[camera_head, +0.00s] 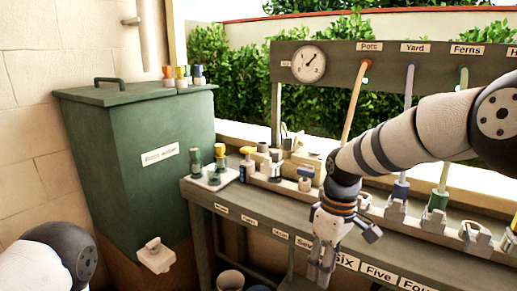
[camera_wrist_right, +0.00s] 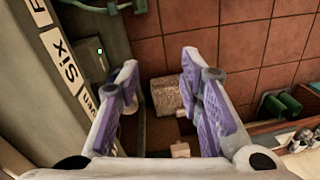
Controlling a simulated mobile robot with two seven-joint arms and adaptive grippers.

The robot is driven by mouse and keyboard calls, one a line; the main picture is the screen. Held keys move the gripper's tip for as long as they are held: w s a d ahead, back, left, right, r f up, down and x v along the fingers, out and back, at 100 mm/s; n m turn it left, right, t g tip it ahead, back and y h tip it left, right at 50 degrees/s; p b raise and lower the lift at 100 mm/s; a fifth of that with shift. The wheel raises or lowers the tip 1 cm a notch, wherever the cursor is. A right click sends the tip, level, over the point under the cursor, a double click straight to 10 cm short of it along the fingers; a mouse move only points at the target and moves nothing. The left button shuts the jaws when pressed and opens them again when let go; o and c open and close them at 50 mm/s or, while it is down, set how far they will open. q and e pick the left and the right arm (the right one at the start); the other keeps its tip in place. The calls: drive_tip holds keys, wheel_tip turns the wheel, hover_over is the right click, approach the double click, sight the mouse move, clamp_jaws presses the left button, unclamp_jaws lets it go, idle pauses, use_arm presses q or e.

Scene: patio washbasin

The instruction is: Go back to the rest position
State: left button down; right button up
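My right arm reaches in from the right in the head view. Its gripper (camera_head: 320,268) hangs pointing down in front of the bench's front edge, near the "Six" label. In the right wrist view the gripper (camera_wrist_right: 158,72) has its two purple-padded fingers spread apart. Nothing is held between them; a rough pale block and the tiled floor show below. My left gripper is out of view; only a rounded part of my left arm shows at the bottom left of the head view.
A bench (camera_head: 240,213) with numbered labels carries small fittings and bottles along its top. A green tank (camera_head: 125,185) stands at the left, with small coloured-top bottles on its lid. Behind, a board (camera_head: 388,72) bears a round gauge (camera_head: 308,64) and hanging hoses labelled Pots, Yard and Ferns.

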drive_tip(key=s+d+f+m+g, duration=0.15)
drive_tip(key=s+f+m, duration=0.25)
drive_tip(key=s+f, duration=1.4)
drive_tip(key=s+d+f+m, duration=0.1)
drive_tip(key=s+d+m, duration=0.2)
drive_tip(key=s, duration=0.9)
drive_tip(key=s+d+f+m, duration=0.2)
drive_tip(key=s+d, duration=0.2)
drive_tip(key=s, duration=0.8)
drive_tip(key=shift+f+m+h, duration=0.25)
drive_tip(key=shift+m+h, duration=0.05)
drive_tip(key=shift+m, duration=0.1)
drive_tip(key=shift+s, duration=0.1)
